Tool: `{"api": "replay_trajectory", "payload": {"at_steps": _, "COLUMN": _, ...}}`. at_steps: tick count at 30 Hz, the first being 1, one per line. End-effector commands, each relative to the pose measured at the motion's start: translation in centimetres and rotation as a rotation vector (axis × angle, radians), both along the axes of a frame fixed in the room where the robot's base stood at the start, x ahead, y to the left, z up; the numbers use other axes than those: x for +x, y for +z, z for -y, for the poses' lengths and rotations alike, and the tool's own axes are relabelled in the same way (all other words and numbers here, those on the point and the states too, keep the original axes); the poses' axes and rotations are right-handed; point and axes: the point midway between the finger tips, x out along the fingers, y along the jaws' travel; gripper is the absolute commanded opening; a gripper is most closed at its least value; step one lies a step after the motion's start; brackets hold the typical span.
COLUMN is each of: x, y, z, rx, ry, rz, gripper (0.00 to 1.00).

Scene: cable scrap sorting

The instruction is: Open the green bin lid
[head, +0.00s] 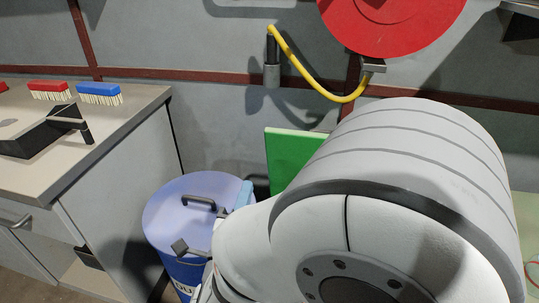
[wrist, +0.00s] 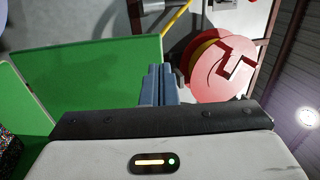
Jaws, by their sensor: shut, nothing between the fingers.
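A green panel with a pale edge, which looks like the green bin lid (head: 290,158), stands upright against the back wall in the head view. My white arm hides its right part and most of what lies below. In the wrist view the lid (wrist: 105,70) fills the left, beside my gripper. A green bin wall (wrist: 28,95) and dark speckled scrap (wrist: 9,145) show at the lower left, so the bin looks open there. My gripper (wrist: 160,72) has its blue-grey fingers together and empty. Whether they touch the lid is unclear.
A blue drum (head: 165,225) with a closed, handled lid stands left of my arm. A workbench (head: 130,110) with a red brush (head: 48,89) and a blue brush (head: 99,93) is at the left. A red reel (head: 390,22) and yellow hose (head: 300,68) hang on the wall.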

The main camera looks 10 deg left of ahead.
Motion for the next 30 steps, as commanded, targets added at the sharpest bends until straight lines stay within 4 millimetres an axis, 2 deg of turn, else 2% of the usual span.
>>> {"api": "replay_trajectory", "payload": {"at_steps": 5, "x": 2.0, "y": 0.5, "z": 0.1, "rx": 0.002, "ry": -0.005, "rz": 0.001, "gripper": 0.0}}
{"api": "replay_trajectory", "payload": {"at_steps": 18, "x": 10.6, "y": 2.8, "z": -0.3, "rx": 0.006, "ry": -0.005, "rz": 0.002, "gripper": 0.0}}
{"api": "replay_trajectory", "payload": {"at_steps": 24, "x": 12.7, "y": 3.5, "z": -0.4, "rx": 0.004, "ry": -0.003, "rz": 0.0, "gripper": 0.0}}
{"api": "replay_trajectory", "payload": {"at_steps": 30, "x": 13.3, "y": 3.8, "z": -0.5, "rx": 0.002, "ry": -0.001, "rz": -0.001, "gripper": 0.0}}
